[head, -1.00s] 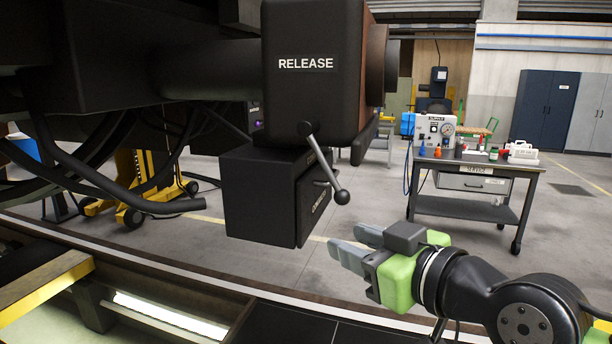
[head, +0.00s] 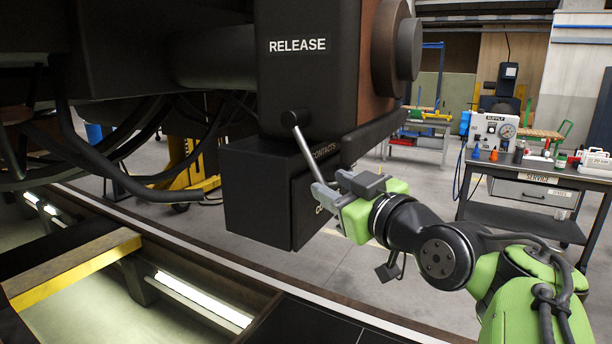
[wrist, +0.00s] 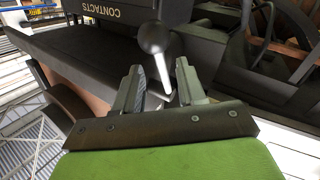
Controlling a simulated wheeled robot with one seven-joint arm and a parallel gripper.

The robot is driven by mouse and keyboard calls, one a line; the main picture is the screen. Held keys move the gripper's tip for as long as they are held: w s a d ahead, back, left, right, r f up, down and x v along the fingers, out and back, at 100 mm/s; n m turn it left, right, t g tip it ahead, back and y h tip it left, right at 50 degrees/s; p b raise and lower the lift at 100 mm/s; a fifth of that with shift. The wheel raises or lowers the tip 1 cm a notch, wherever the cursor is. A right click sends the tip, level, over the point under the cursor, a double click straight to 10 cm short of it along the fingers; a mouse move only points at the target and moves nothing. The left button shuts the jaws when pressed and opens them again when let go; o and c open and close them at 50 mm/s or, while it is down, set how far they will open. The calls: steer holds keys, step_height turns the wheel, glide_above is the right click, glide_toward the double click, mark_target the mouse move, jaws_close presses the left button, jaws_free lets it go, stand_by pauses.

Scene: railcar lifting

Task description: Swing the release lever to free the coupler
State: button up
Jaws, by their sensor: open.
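In the wrist view the lever's ball knob (wrist: 154,38) shows just beyond and between the open fingertips (wrist: 158,72). I cannot tell whether the fingers touch the rod.
The CONTACTS box sits close behind my gripper. Black hoses (head: 100,165) hang at left. A pit with a yellow-edged beam (head: 75,268) lies below left. A service cart (head: 520,206) stands at right, with open floor between.

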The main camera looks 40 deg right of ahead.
mark_target(322, 180)
steer(key=w, duration=0.2)
steer(key=w+d, duration=0.1)
steer(key=w, duration=0.1)
steer(key=shift+w, duration=0.35)
steer(key=shift+a, duration=0.1)
jaws_close()
